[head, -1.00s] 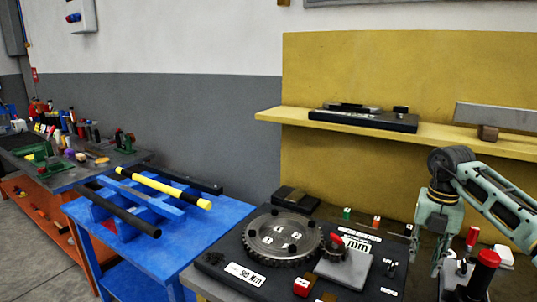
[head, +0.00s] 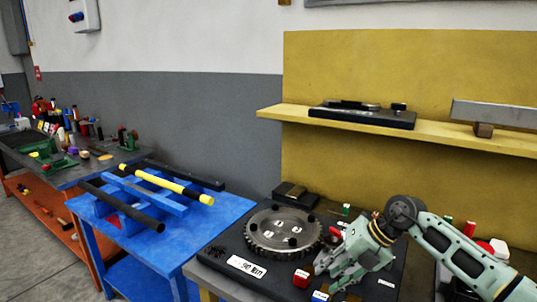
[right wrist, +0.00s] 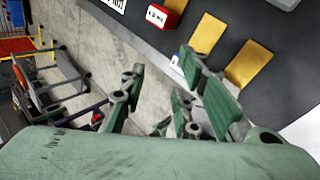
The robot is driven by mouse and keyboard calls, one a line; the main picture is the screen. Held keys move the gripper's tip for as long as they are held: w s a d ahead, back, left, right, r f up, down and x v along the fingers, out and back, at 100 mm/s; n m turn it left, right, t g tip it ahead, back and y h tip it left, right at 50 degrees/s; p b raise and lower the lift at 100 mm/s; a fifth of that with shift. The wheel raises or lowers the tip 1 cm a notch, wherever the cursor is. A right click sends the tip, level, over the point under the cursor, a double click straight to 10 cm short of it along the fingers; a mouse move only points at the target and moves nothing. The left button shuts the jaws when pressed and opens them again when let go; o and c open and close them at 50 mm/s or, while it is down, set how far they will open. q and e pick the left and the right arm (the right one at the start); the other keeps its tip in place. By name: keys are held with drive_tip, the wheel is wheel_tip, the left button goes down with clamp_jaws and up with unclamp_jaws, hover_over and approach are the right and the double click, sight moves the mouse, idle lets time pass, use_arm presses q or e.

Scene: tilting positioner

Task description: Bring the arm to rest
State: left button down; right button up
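My right gripper (head: 325,274) hangs over the front right part of the black base plate, to the right of the round toothed disc (head: 283,232). Its fingers point down and to the left. In the right wrist view the two fingers of my right gripper (right wrist: 163,72) stand apart with nothing between them, and the concrete floor and the plate's edge show beyond. The disc lies flat on the black base plate (head: 222,258), with several dark holes and white marks on its top. My arm hides the plate's right part. My left gripper is not in view.
Red-topped parts stand behind my right arm. A blue table (head: 165,255) with dark and yellow bars is to the left. A yellow shelf (head: 460,139) bearing a dark device runs behind.

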drive_tip(key=s+a+r+y, duration=0.2)
drive_tip(key=a+y, duration=0.4)
drive_tip(key=a, duration=0.7)
drive_tip(key=s+a+r+m+t+y, duration=0.2)
drive_tip(key=a+r+m+t+y, duration=0.35)
drive_tip(key=r+t, duration=0.2)
drive_tip(key=d+f+m+t+h, duration=0.4)
drive_tip(key=d+m+t+h, duration=0.5)
drive_tip(key=d+m+h, duration=0.65)
drive_tip(key=s+d+f+m+g+h, duration=0.25)
drive_tip(key=s+d+f+m, duration=0.2)
drive_tip(key=f+m, duration=0.35)
drive_tip(key=s+d+f+m+g, duration=0.1)
drive_tip(key=s+f+g, duration=0.35)
drive_tip(key=s, duration=0.45)
drive_tip(key=s+d+f+g, duration=0.1)
drive_tip(key=s+f+g, duration=0.4)
drive_tip(key=s, duration=0.4)
drive_tip(key=s+d+f+m+g, duration=0.1)
drive_tip(key=s+d+f+g, duration=0.15)
drive_tip(key=s+f, duration=0.55)
wheel_tip(320, 180, down, 24)
drive_tip(key=s+a+g, duration=0.1)
drive_tip(key=s+g, duration=0.1)
drive_tip(key=s, duration=0.1)
drive_tip(key=s+d+f+g, duration=0.1)
drive_tip(key=s+d+f, duration=0.2)
drive_tip(key=s+f, duration=1.4)
drive_tip(key=shift+f, duration=0.25)
